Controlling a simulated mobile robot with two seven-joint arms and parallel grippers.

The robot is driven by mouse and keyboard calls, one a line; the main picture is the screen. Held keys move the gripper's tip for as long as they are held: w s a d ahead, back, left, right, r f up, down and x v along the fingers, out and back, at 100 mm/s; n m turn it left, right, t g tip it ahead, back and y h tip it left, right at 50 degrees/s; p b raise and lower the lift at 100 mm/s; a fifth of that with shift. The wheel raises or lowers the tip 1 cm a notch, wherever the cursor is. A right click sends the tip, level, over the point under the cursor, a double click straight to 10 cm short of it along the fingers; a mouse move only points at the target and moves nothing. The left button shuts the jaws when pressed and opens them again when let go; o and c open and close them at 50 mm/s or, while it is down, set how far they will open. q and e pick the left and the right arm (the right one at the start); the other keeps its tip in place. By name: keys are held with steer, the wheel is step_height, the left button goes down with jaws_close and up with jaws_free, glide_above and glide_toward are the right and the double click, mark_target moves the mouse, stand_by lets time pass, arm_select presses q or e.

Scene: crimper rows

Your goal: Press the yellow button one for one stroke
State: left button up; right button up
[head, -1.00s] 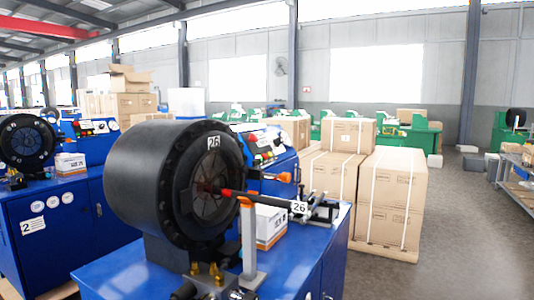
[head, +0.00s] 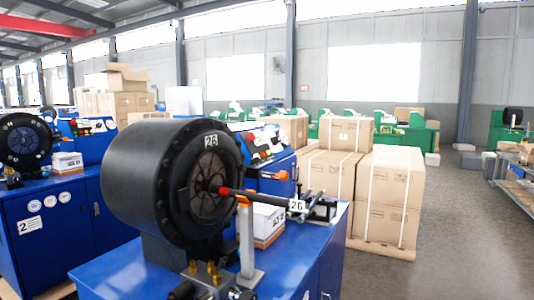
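A blue crimping machine with a large black crimping head (head: 160,185) marked 26 stands in front. Its tilted control panel (head: 263,147) shows partly behind the head, with small red and other coloured buttons. The buttons are too small to tell which one is yellow. A black rod with a red end (head: 260,196) and a 26 tag rests on a stand in front of the die opening. Neither of my grippers is in view.
A second blue crimper (head: 45,220) stands at the left with its own panel (head: 92,127). Stacked cartons (head: 390,195) stand on a pallet right of the near machine. Grey floor (head: 465,230) is open at the right, before a shelf (head: 515,180).

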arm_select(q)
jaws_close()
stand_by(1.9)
